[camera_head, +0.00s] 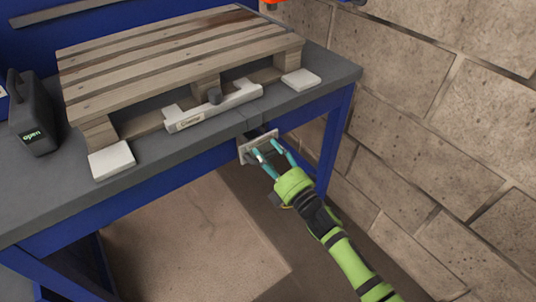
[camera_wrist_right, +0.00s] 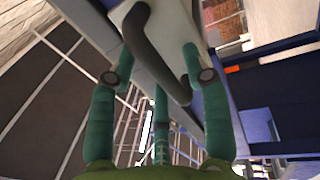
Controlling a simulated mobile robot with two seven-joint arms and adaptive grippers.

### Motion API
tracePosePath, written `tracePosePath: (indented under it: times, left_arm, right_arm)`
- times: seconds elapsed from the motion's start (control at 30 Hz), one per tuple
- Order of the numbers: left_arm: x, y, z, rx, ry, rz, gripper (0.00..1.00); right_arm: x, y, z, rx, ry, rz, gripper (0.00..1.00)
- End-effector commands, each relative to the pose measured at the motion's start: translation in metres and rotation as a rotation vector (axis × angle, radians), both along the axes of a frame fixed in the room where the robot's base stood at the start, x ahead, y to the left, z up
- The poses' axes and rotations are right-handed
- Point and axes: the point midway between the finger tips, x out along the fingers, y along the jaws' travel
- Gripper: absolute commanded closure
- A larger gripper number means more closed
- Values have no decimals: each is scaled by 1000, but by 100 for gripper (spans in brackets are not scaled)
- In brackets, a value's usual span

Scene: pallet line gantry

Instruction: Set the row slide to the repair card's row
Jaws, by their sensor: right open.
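My right gripper (camera_head: 271,154) is open at the table's front edge, its teal fingers at a pale plate (camera_head: 243,150) with a dark handle. In the right wrist view the fingers (camera_wrist_right: 160,75) stand on either side of the dark curved handle (camera_wrist_right: 158,58); I cannot tell whether they touch it. I make out no repair card. My left gripper is out of view.
A wooden pallet (camera_head: 165,65) rests on the grey-topped blue table (camera_head: 60,195). Pale blocks sit near its front corners (camera_head: 111,160) (camera_head: 301,80). A dark case (camera_head: 32,120) reading "open" stands at the left. A stone wall (camera_head: 420,110) rises at the right.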

Motion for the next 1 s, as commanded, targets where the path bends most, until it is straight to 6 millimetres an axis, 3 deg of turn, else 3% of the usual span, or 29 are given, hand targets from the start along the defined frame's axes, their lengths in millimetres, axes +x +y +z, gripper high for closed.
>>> tracePosePath:
  times: [0.27, 0.3, 0.4, 0.43, 0.67, 1.0]
  left_arm:
    - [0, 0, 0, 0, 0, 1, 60]
    - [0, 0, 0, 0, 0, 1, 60]
    - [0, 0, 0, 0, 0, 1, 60]
    - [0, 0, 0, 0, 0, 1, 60]
    - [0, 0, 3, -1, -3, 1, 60]
    - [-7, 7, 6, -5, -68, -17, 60]
  right_arm:
    - [2, 2, 0, 1, 2, 0, 51]
    - [2, 2, 0, 1, 2, 0, 55]
    - [2, 2, 0, 1, 2, 0, 95]
    - [2, 2, 0, 1, 2, 0, 100]
    - [-1, -1, 0, 0, 4, -1, 100]
    - [-53, -39, 1, 0, 8, -2, 100]
